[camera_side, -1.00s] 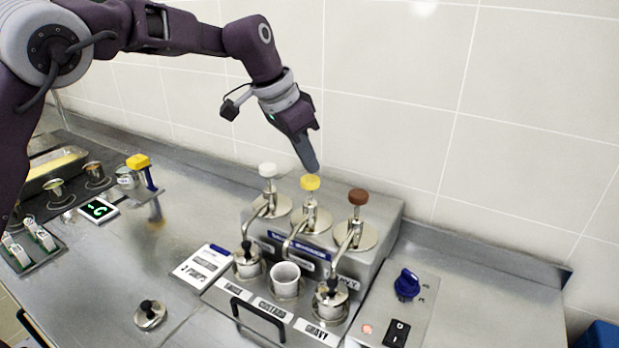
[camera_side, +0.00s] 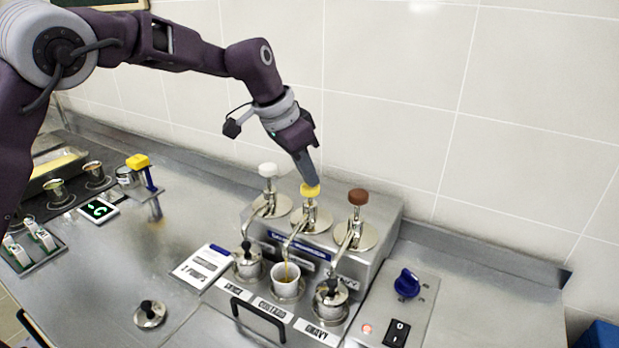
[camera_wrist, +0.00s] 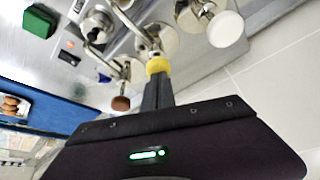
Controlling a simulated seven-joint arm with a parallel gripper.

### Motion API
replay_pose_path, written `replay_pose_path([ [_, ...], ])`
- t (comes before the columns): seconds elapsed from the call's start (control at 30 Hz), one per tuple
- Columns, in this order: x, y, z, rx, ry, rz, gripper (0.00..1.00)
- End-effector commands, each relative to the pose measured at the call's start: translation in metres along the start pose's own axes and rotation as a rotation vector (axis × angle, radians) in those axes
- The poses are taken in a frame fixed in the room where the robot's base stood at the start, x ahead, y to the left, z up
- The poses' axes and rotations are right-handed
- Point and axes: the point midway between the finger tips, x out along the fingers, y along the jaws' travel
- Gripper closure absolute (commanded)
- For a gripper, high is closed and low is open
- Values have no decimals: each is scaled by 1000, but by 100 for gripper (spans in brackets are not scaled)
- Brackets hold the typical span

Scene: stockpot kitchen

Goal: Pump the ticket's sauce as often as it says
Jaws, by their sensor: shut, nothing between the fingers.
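My gripper (camera_side: 309,180) is shut and empty, its fingertips pressed on top of the yellow pump knob (camera_side: 310,190) in the middle of the sauce station. The yellow knob also shows at the fingertips in the wrist view (camera_wrist: 158,66). The knob sits low, and a brown-yellow stream runs from its spout into the open white cup (camera_side: 286,278) below, over the label that seems to read CUSTARD. The white-knobbed pump (camera_side: 267,170) stands to the left and the brown-knobbed pump (camera_side: 358,196) to the right, both raised. The ticket (camera_side: 203,265) lies left of the station; its last line seems to read 2 PUMPS.
Lidded pots (camera_side: 248,262) and (camera_side: 331,300) flank the white cup. A loose lid (camera_side: 150,314) lies on the counter in front. A blue dial (camera_side: 407,284) and a black switch (camera_side: 397,333) are at the right. A green display (camera_side: 98,210) is at the left.

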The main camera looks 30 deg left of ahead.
Motion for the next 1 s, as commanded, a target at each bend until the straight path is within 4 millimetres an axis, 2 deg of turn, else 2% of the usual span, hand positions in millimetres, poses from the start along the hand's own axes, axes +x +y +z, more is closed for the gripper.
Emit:
replay_pose_path([
  [0.3, 13, 0, 6, 0, -4, 1, 100],
  [0.5, 12, 0, 6, 1, -4, 1, 100],
  [1.0, -25, 0, -11, 1, -1, 0, 100],
])
